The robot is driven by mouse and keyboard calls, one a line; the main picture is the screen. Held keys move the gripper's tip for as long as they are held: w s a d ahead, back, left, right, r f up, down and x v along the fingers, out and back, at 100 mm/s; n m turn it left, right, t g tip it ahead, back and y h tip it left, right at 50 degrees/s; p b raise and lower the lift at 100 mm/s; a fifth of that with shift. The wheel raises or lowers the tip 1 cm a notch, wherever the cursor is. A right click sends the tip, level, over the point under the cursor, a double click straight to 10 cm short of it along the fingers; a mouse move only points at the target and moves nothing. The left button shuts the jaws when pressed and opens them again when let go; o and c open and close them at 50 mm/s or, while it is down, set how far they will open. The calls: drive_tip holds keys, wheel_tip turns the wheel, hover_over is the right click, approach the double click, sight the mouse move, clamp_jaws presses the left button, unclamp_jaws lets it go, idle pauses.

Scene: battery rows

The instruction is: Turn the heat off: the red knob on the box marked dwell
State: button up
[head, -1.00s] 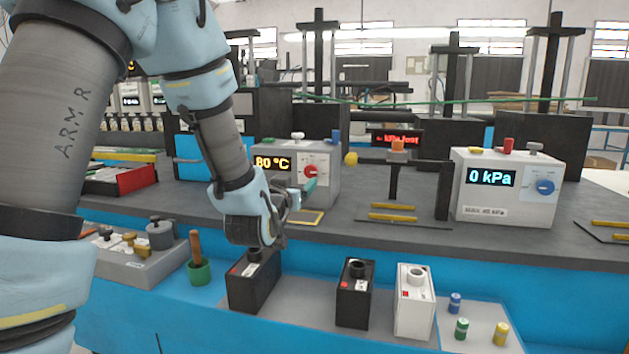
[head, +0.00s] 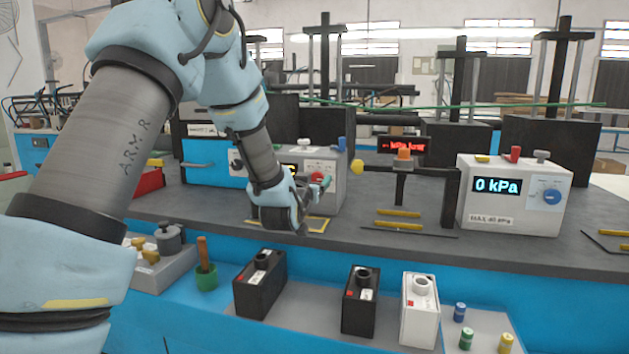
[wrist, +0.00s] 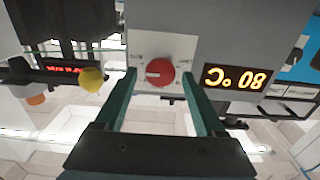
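The red knob (wrist: 160,72) sits on a white plate on the front of a grey box (head: 325,200). It also shows in the head view (head: 317,177), partly behind my gripper. A pale mark on it points left in the wrist view. Beside it an orange display (wrist: 234,79) reads 80 °C, upside down in the wrist view. I cannot read the word dwell on this box. My gripper (wrist: 159,75) is open, one finger on each side of the knob in view. Whether the fingers touch it or stop short, I cannot tell.
A yellow ball-shaped knob (head: 357,167) stands right of the box. Farther right is a box reading 0 kPa (head: 515,205) with a blue knob (head: 551,197). Black batteries (head: 260,285) and a white battery (head: 421,305) stand on the lower front shelf.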

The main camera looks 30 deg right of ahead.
clamp_jaws()
idle(0.3)
